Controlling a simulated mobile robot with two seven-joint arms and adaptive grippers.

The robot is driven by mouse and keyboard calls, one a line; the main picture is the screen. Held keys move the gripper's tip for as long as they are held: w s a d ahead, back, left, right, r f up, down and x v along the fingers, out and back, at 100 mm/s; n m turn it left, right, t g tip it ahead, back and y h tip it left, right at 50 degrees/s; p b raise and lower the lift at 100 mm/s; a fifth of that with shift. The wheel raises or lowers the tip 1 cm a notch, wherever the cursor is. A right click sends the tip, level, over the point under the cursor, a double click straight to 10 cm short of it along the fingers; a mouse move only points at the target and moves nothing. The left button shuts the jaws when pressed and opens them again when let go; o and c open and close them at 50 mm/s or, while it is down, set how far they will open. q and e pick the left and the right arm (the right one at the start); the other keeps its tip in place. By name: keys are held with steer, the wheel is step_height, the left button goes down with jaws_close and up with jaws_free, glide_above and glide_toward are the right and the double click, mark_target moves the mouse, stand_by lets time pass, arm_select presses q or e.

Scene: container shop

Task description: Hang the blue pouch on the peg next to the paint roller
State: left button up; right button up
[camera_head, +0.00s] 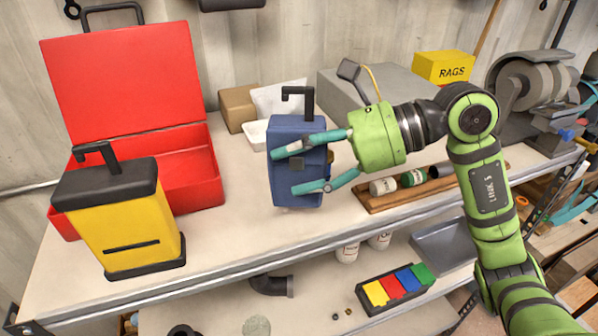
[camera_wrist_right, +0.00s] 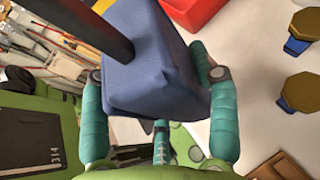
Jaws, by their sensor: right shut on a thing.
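The blue pouch (camera_head: 284,133) is upright above the pale workbench, with a dark hook (camera_head: 297,97) on its top. My right gripper (camera_head: 285,171) is shut on it, its teal fingers across the pouch's side. In the right wrist view the pouch (camera_wrist_right: 147,62) fills the space between the fingers (camera_wrist_right: 150,72). Whether its base touches the bench is unclear. A metal peg (camera_head: 72,8) shows on the wall at the top left, and a small one (camera_head: 543,5) at the top right. I cannot make out the paint roller for certain. My left gripper is out of view.
An open red toolbox (camera_head: 195,167) and a yellow hooked container (camera_head: 125,225) stand at left. Cardboard (camera_head: 238,107) and grey (camera_head: 335,92) boxes and a RAGS box (camera_head: 443,68) are behind. A wooden tray (camera_head: 410,197) lies right. Bare bench shows left of the pouch.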

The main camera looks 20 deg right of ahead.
mark_target(300, 179)
steer(key=shift+a+f, duration=0.15)
steer(key=shift+f, duration=0.4)
step_height(300, 179, down, 2)
steer(key=shift+p, duration=0.65)
steer(key=shift+f, duration=0.7)
steer(key=o, duration=1.3)
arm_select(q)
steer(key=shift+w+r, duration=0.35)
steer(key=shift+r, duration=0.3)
